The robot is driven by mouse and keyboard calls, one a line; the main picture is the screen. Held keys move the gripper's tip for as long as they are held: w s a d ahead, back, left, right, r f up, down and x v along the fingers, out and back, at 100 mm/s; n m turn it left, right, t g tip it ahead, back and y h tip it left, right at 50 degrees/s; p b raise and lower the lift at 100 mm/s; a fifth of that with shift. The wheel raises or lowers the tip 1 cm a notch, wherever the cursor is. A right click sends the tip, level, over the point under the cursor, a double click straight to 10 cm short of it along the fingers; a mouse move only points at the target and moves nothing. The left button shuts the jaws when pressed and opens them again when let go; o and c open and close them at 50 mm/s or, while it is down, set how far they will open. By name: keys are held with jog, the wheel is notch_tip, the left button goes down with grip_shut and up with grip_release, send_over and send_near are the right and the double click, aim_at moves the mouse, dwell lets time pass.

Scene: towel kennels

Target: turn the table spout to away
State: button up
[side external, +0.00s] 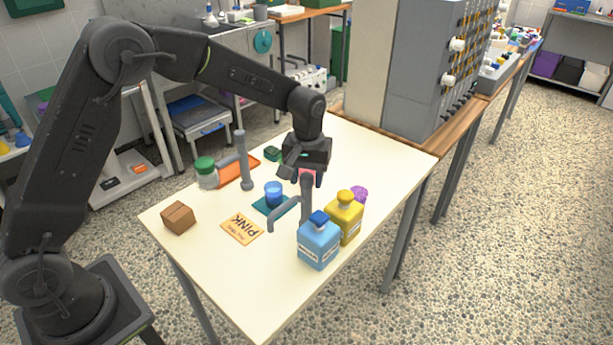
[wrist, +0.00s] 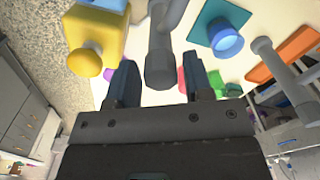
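A grey spout post (side external: 307,205) stands on the table, with a side pipe (side external: 284,210) that bends down at its end toward the front left. In the wrist view the post's rounded top (wrist: 160,70) lies between my fingers, with the pipe running up the picture. My gripper (side external: 307,178) is above the post, pointing down; in the wrist view it (wrist: 158,75) is open, with a gap on both sides of the post. I cannot tell whether the fingers reach below the post's top.
Blue (side external: 319,243) and yellow (side external: 345,218) bottles stand close right of the post. A blue cup (side external: 273,193) on a teal mat (side external: 262,209) is to its left. The front table area is clear.

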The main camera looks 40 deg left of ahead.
jog(key=shift+o, duration=0.9)
notch_tip(320, 180, up, 14)
jog(key=shift+d+f, duration=0.1)
jog(key=s+a+r+m+t, duration=0.1)
jog(key=s+r, duration=0.2)
jog(key=s, duration=0.4)
jog(key=s+a+r+m+t, duration=0.2)
jog(key=s+r, duration=0.2)
jog(key=s, duration=0.4)
jog(key=s+f+m+t, duration=0.1)
jog(key=s+f, duration=0.1)
jog(key=s, duration=0.4)
jog(key=s+f+m+t, duration=0.1)
jog(key=s+f, duration=0.2)
jog(key=s, duration=0.4)
jog(key=shift+s+a+m+t, duration=0.15)
jog(key=shift+a+m+t, duration=0.15)
jog(key=shift+a, duration=0.1)
